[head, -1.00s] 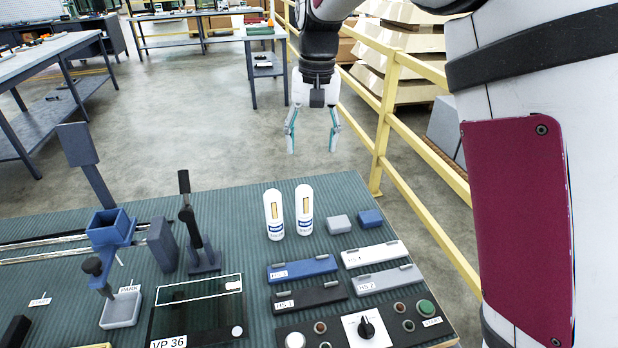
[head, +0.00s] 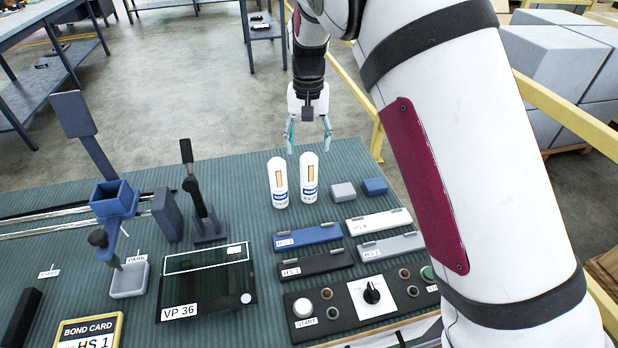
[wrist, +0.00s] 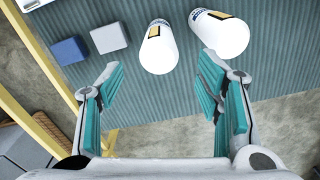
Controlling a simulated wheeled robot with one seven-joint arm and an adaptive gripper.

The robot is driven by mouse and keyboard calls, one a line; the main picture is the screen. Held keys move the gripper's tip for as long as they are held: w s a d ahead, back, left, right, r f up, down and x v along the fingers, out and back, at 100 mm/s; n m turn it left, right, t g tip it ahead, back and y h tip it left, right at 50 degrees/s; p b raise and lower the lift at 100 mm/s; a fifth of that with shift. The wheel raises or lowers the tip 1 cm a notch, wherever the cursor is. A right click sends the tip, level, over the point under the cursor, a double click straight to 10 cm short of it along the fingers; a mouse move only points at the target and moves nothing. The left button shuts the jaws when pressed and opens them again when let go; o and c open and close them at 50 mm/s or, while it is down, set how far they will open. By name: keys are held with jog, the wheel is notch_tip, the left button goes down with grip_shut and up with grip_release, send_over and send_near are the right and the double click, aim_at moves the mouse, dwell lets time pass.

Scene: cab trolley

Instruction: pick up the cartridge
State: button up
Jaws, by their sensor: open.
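Two white cartridges with blue bands and yellow-and-black label strips stand upright side by side on the ribbed bench mat, the left one (head: 278,184) and the right one (head: 309,178). In the wrist view one cartridge (wrist: 158,48) lies ahead between the finger directions, and the other (wrist: 219,34) is to its right, cut by the top edge. My gripper (head: 309,150) is open and empty. It is above and behind the cartridges at the bench's far edge, apart from both. Its fingers show in the wrist view (wrist: 160,92).
A grey block (head: 343,192) and a blue block (head: 375,187) sit right of the cartridges. Labelled bars, such as the blue one (head: 308,237), lie in front, with a control panel (head: 345,305) nearer. A clamp with an upright handle (head: 205,215) stands left. A yellow rail (head: 377,140) is behind.

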aim_at(309, 156)
notch_tip(309, 156, down, 5)
jog(key=shift+s+p, duration=0.1)
jog(key=shift+p, duration=0.2)
jog(key=shift+c, duration=0.6)
grip_shut()
